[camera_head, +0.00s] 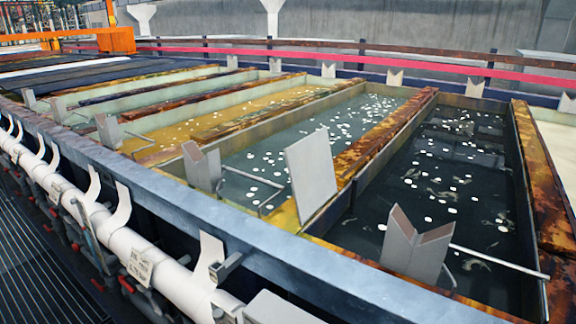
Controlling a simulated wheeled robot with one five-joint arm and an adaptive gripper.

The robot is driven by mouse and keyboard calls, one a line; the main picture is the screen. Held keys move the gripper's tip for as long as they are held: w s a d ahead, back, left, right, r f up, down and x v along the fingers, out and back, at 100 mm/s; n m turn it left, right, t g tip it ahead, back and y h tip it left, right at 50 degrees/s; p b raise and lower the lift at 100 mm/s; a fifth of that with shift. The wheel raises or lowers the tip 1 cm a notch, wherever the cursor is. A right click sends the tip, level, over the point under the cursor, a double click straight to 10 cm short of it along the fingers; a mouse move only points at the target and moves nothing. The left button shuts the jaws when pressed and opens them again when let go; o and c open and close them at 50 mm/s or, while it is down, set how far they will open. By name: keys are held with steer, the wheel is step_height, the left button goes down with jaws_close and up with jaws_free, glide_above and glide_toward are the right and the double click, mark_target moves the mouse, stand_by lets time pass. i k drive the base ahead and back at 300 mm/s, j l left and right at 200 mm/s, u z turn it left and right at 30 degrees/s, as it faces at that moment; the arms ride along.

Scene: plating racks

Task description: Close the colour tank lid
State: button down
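Several open rectangular tanks stand in a row. The nearest tank (430,170) holds dark liquid with white floating spots, and the tank (265,160) to its left looks similar. A further tank (215,118) holds yellow liquid. A flat light-grey panel (312,178) stands tilted upright at the front end of the divider between the two dark tanks. I cannot tell whether it is the lid, or which tank is the colour tank. My gripper is not in view.
V-notched grey brackets (414,246) line the tanks' front edge. A blue-grey rail (215,212) and a white pipe (120,238) with valves run along the front. A grated walkway (35,260) lies at lower left. A red rail (400,64) runs behind.

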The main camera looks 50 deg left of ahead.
mark_target(310, 162)
steer(key=k+j, duration=0.1)
steer(key=j, duration=1.35)
steer(key=k+j, duration=0.1)
steer(key=j, duration=0.6)
steer(key=k+j, duration=0.1)
steer(key=j, duration=0.6)
steer(key=k+j, duration=0.1)
steer(key=j, duration=1.35)
steer(key=k+z, duration=0.05)
